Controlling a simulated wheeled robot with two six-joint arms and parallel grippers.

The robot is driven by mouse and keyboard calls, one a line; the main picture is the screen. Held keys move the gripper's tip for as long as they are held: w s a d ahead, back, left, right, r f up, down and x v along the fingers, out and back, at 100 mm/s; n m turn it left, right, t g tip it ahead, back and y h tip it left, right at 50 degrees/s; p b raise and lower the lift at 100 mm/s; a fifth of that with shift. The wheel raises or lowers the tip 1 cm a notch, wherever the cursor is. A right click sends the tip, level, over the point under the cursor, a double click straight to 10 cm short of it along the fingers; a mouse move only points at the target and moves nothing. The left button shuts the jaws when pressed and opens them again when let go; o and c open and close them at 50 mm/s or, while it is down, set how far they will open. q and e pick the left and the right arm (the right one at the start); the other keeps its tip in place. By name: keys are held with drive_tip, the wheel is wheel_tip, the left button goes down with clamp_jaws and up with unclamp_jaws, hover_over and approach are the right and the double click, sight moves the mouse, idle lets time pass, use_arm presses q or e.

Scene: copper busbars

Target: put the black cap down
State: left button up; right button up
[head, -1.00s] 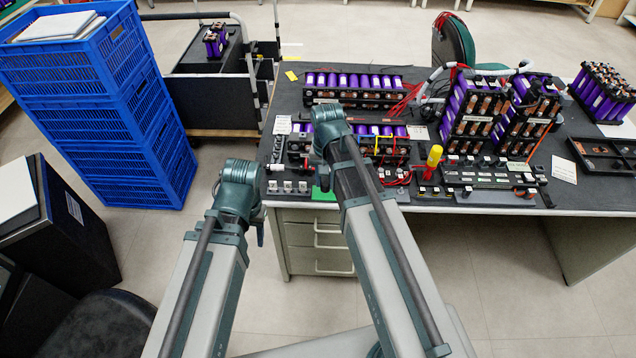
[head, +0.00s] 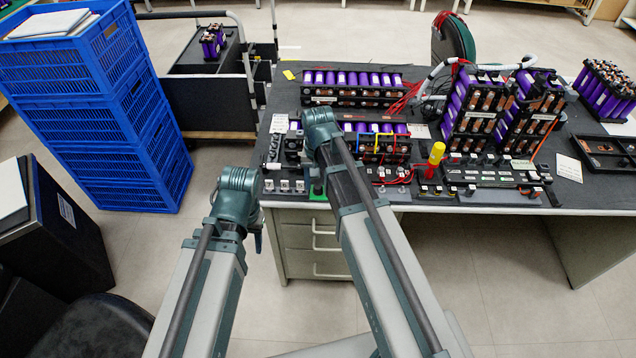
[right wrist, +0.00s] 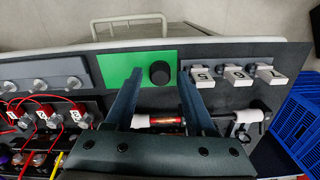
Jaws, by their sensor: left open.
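The black cap (right wrist: 159,73) is a small round knob on the green mat (right wrist: 112,69) near the desk's front edge. In the right wrist view my right gripper (right wrist: 160,77) has its fingers on either side of the cap, with a gap on both sides. It is open and holds nothing. In the head view my right arm hides most of that gripper; part of the green mat (head: 317,197) shows below it. My left gripper (head: 258,242) hangs open and low, in front of the desk's left edge, away from the cap. Its jaws are mostly hidden.
Numbered white blocks (right wrist: 236,75) stand right of the mat in the wrist view. Purple battery packs (head: 352,88) and a yellow handle (head: 436,153) crowd the desk. Blue crates (head: 125,150) stand left.

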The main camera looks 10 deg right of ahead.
sight(318, 187)
drive_tip(key=shift+o, duration=0.2)
drive_tip(key=shift+r, duration=0.1)
wheel_tip(318, 187, up, 12)
drive_tip(key=p, duration=1.2)
drive_tip(key=s+a+n, duration=0.4)
drive_tip(key=s, duration=0.3)
drive_tip(key=s+a+n+h, duration=0.1)
drive_tip(key=s+a+n, duration=0.3)
drive_tip(key=s, duration=0.3)
drive_tip(key=shift+s+a+r+n, duration=0.15)
drive_tip(key=shift+s+a+n, duration=0.2)
drive_tip(key=shift+a, duration=0.15)
